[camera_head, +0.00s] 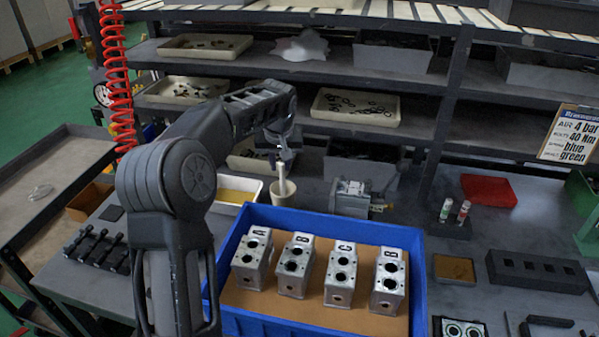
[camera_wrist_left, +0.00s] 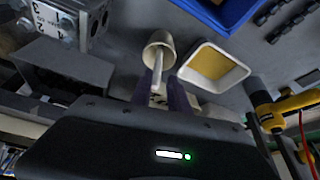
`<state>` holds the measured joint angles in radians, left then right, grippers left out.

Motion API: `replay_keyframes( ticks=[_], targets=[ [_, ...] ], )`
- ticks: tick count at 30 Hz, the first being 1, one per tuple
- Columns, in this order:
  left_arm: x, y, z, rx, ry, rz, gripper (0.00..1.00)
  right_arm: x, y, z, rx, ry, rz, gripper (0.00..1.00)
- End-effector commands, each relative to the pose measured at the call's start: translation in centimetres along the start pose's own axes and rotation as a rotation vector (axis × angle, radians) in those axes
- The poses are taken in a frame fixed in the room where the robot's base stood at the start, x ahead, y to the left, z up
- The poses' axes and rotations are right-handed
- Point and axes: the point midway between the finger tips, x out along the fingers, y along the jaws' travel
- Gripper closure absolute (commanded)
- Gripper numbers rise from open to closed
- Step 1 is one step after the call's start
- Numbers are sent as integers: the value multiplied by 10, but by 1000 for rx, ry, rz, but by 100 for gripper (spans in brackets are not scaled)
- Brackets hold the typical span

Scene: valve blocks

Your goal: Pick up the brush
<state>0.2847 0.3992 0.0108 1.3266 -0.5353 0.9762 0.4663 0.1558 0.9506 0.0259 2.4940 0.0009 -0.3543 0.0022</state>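The brush stands in a small cream cup (camera_head: 283,193) on the bench behind the blue crate. Its pale handle (camera_head: 281,176) points up out of the cup; the bristles are hidden inside. My left gripper (camera_head: 283,152) hangs over the cup at the top of the handle. In the left wrist view, the fingers (camera_wrist_left: 163,80) lie on either side of the pale handle (camera_wrist_left: 157,68), with a gap showing between them, so they look open. The cup (camera_wrist_left: 159,45) is just beyond the fingertips. My right gripper is in neither view.
A blue crate (camera_head: 232,245) with several metal valve blocks fills the front middle. A shallow tray with a yellow-brown inside (camera_head: 236,195) stands left of the cup. A metal fixture (camera_head: 352,198) stands to its right. Loaded shelves (camera_head: 330,70) rise close behind.

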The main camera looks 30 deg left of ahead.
Motion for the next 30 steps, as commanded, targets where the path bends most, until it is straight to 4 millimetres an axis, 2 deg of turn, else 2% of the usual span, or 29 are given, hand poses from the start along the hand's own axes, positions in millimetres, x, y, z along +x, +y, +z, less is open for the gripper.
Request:
replay_keyframes(
  ticks=[14, 17, 25, 30],
  targets=[
    [3, 0, 0, 0, -1, -1, 79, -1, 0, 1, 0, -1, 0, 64],
    [13, 0, 0, 0, -4, -2, 79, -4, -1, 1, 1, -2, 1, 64],
    [56, 0, 0, 0, -4, -1, 79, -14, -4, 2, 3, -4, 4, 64],
    [68, 0, 0, 0, -1, 0, 79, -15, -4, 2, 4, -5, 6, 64]
  ],
)
